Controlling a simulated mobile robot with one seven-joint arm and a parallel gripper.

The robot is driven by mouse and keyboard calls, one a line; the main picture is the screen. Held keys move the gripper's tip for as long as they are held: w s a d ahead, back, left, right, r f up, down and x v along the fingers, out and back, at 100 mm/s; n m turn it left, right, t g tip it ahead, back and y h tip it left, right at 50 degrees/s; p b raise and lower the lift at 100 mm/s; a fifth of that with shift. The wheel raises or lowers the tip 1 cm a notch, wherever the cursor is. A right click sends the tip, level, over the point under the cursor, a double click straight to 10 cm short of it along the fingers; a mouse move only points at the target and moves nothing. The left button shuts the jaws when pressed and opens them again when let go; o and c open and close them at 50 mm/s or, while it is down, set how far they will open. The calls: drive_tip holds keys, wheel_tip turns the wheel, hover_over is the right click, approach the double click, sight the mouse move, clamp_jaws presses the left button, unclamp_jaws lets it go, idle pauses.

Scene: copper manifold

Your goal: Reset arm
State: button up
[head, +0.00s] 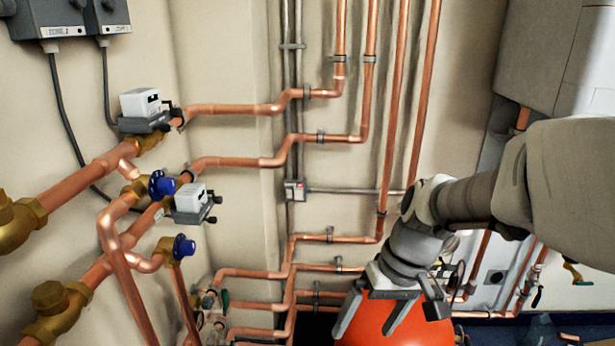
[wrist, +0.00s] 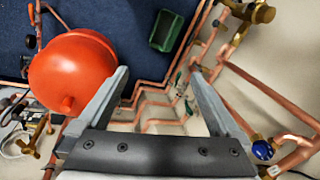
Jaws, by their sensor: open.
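My gripper (head: 364,322) hangs at the lower right of the middle in the head view, with its fingers pointing down. In the wrist view my gripper (wrist: 159,76) has its two fingers spread wide apart, with nothing between the tips. A round red vessel (head: 385,327) lies below and behind the fingers in the head view, partly hidden by them. The red vessel also shows at the left of the wrist view (wrist: 75,70), beside the left finger. I cannot tell whether the finger touches it.
Copper pipes (head: 250,109) run along the left wall and back wall. Blue valve knobs (head: 162,185) and white actuator boxes (head: 140,102) stick out at the left. A grey cabinet (head: 560,50) hangs at the upper right. A green bin (wrist: 166,31) stands on the dark blue floor.

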drive_tip(key=s+d+r+m+t+h, duration=0.2)
drive_tip(key=s+d+r+t+h, duration=0.15)
drive_tip(key=s+r+t, duration=0.4)
wheel_tip(320, 180, up, 18)
drive_tip(key=g+p, duration=0.2)
drive_tip(key=p, duration=1.4)
drive_tip(key=shift+s+d+p, duration=0.25)
drive_tip(key=shift+d+p, duration=0.05)
drive_tip(key=shift+d, duration=0.05)
